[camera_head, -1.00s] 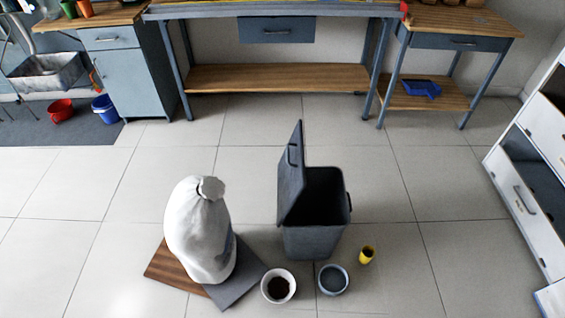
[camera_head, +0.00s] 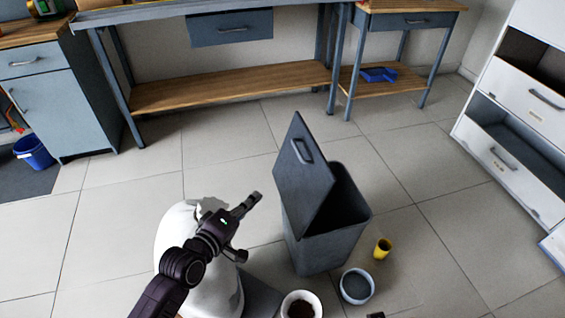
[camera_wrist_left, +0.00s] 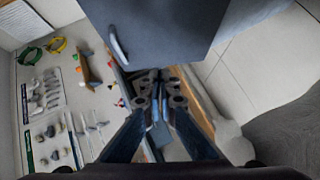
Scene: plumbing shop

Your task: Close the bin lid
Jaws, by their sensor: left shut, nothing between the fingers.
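The dark grey bin (camera_head: 325,243) stands on the tiled floor, its mouth open. Its lid (camera_head: 304,180) is raised and leaning at the bin's left side, with a handle (camera_head: 301,151) on the face towards the left. In the left wrist view the lid (camera_wrist_left: 165,32) is a dark panel at the top, its handle (camera_wrist_left: 118,47) at its left. My left gripper (camera_head: 255,199) is shut and empty, left of the lid and apart from it. Its fingers (camera_wrist_left: 156,78) point towards the lid in the left wrist view.
A white sack (camera_head: 172,240) stands left of the bin, partly behind my left arm. A white bowl (camera_head: 301,296), a blue-grey bowl (camera_head: 357,286) and a yellow cup (camera_head: 382,248) are on the floor by the bin. The floor behind the bin is clear up to the workbench (camera_head: 235,87).

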